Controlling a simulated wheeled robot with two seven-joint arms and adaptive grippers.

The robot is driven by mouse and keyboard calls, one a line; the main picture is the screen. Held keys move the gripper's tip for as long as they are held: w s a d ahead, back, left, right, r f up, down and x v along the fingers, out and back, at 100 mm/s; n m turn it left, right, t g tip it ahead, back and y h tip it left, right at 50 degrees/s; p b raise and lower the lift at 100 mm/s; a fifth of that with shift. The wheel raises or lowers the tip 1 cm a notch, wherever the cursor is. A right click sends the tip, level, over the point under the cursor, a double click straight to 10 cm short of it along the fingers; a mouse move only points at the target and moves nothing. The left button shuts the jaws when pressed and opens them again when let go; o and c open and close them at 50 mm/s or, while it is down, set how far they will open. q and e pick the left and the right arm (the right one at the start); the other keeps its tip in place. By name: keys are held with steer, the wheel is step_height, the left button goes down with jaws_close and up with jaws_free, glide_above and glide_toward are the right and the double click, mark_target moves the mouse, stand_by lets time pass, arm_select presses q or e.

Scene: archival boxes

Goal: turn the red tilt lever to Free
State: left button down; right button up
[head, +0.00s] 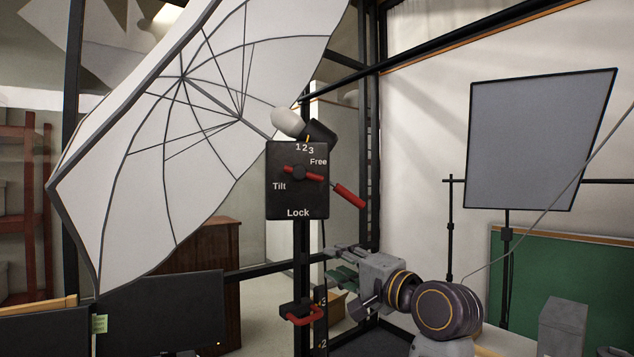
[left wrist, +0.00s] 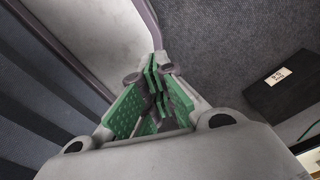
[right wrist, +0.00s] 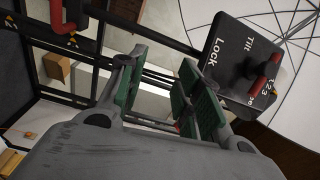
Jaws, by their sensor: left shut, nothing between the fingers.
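The red tilt lever (head: 348,195) is on a black box (head: 285,205) marked Tilt, 1 2 3, Free and Lock. Its handle slopes down to the right, below the word Free. In the right wrist view the lever (right wrist: 264,75) shows at the right, beyond the fingers. My right gripper (head: 340,266) is below and right of the box, apart from the lever; its green-padded fingers (right wrist: 158,95) are spread and empty. My left gripper (left wrist: 157,85) is shut and empty in the left wrist view; it is not in the head view.
A black post (head: 301,260) carries the box, with another red handle (head: 303,316) lower down. A white umbrella (head: 150,140) fills the left. A grey panel (head: 540,140) stands right, a dark monitor (head: 165,310) lower left. A dark box (left wrist: 283,85) shows in the left wrist view.

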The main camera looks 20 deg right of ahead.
mark_target(314, 178)
arm_select(q)
steer(key=shift+s+d+r, duration=0.1)
steer(key=shift+d+r, duration=0.05)
steer(key=shift+d, duration=0.3)
arm_select(e)
steer(key=s+r+m+t+y, duration=0.2)
steer(key=s+r, duration=0.6)
steer(key=r, duration=0.5)
steer(key=shift+d+t, duration=0.35)
steer(key=shift+t, duration=0.05)
